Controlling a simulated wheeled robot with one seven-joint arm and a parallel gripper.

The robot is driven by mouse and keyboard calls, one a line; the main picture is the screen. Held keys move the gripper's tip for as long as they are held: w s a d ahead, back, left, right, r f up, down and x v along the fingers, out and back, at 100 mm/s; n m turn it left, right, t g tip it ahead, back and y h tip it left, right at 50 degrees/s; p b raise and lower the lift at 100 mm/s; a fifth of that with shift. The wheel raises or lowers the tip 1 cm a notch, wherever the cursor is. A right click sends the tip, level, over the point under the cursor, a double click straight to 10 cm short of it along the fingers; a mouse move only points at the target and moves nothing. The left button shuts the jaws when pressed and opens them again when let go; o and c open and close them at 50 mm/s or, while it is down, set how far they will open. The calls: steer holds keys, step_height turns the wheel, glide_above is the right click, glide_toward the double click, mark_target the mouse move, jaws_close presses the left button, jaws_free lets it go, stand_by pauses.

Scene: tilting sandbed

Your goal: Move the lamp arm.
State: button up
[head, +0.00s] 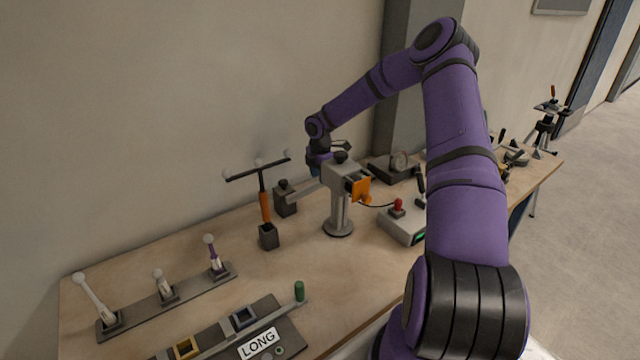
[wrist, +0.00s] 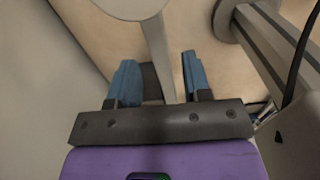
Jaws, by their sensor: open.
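I cannot be sure which part the task means. A dark grey block (head: 286,198) stands at the bar's left end. My gripper (wrist: 158,65) is open, with two blue fingers pointing down toward the table. In the wrist view a pale rounded bar (wrist: 158,50) runs between the fingers, with gaps on both sides; whether it lies level with the fingertips is unclear. In the head view my gripper is mostly hidden behind the stand's head.
An orange plate (head: 359,188) hangs on the stand's right. A T-shaped tool with an orange handle (head: 265,208) stands left. A control box (head: 402,224) with a red knob is at right. Levers (head: 160,288) and a LONG panel (head: 259,342) are in front. The wall is close behind.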

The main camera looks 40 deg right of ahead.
steer(key=shift+f, duration=1.75)
jaws_close()
